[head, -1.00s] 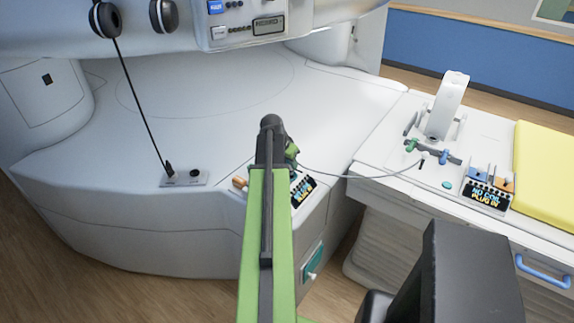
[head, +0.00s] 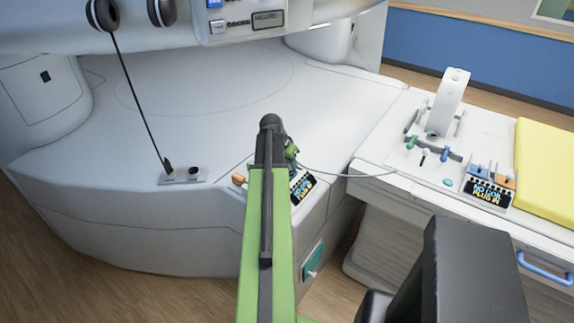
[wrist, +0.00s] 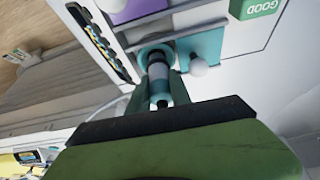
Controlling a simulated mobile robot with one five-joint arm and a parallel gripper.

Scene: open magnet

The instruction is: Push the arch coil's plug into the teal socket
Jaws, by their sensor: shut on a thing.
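My gripper (wrist: 161,99) is shut on the arch coil's plug (wrist: 159,80), a pale cylinder with teal and dark bands. In the head view my gripper (head: 290,152) is mostly behind my arm, which hides the plug and socket. The white arch coil (head: 450,100) stands on the table at the right. A thin cable (head: 345,176) runs from my gripper toward that table.
A white-knobbed lever (wrist: 198,67) stands close right of the plug. A purple panel (wrist: 130,10) and a green "GOOD" label (wrist: 262,7) are beyond. The table's display (head: 488,192) reads roughly "NO COIL PLUG IN". A yellow pad (head: 548,165) lies at the far right.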

